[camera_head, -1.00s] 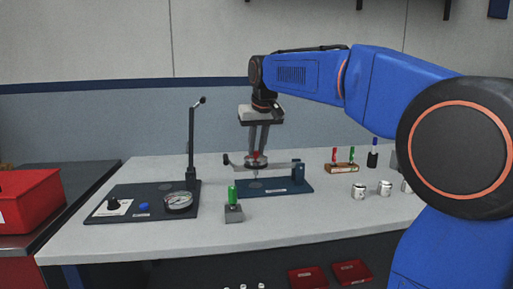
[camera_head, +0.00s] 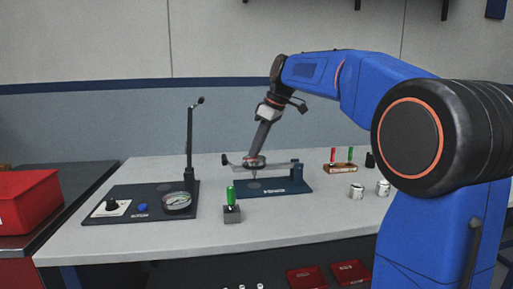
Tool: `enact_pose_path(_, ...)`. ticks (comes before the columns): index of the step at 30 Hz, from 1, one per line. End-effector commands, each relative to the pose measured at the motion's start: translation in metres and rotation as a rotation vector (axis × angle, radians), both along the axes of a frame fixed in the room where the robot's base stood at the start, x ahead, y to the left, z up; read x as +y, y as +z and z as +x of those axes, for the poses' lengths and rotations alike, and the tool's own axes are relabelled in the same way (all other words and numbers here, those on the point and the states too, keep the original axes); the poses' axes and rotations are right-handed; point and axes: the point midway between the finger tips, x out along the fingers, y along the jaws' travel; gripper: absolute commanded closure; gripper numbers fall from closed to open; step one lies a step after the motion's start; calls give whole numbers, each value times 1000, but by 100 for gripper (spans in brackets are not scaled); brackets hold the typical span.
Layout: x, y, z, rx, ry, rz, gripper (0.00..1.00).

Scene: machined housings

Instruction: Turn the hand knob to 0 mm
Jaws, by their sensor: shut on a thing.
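The hand knob (camera_head: 254,162) is a small round part with a reddish rim. It sits at the left part of a grey horizontal arm on the dark blue fixture (camera_head: 292,184) in the middle of the bench. My gripper (camera_head: 257,153) comes down from the upper right, tilted, with its fingertips at the knob and shut on it. The fingers partly hide the knob. Any scale or mm reading is too small to make out.
A green-topped block (camera_head: 232,205) stands in front of the fixture. White cups (camera_head: 357,191) and a wooden pen rack (camera_head: 340,168) are at right. A red bin (camera_head: 26,203) is far left.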

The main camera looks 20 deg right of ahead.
Motion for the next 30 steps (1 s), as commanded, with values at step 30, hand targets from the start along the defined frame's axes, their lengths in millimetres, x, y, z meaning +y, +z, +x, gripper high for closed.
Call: enact_pose_path(30,-3,0,5,0,560,-1,100)
